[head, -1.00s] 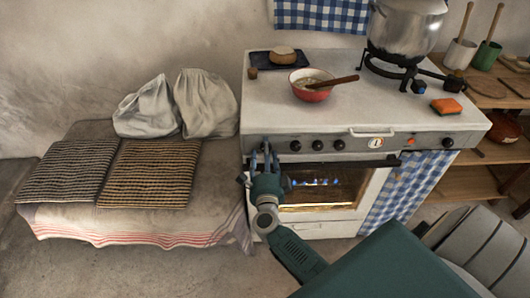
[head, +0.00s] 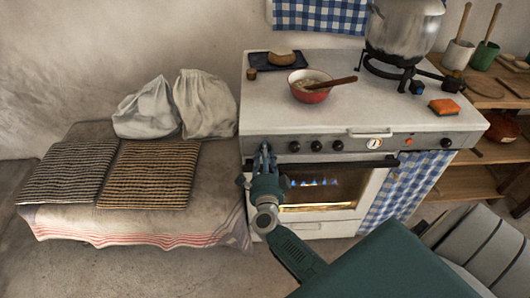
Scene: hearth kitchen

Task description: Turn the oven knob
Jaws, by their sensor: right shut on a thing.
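The white stove (head: 350,112) has a grey front panel with a row of dark knobs. My right gripper (head: 265,149) is at the left end of this panel, shut on the leftmost oven knob, which its fingers mostly hide. Three more black knobs sit to its right, the nearest one (head: 294,147) close beside the fingers. Another knob (head: 446,144) is at the panel's right end. The oven window (head: 318,186) below shows a row of flames. My left gripper is not in view.
On the stovetop are a red bowl (head: 309,96) with a wooden spoon, a dark tray (head: 260,63), an orange sponge (head: 443,106) and a large pot (head: 404,30) on a burner. A cloth-covered bench (head: 130,225) with cushions and sacks stands left.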

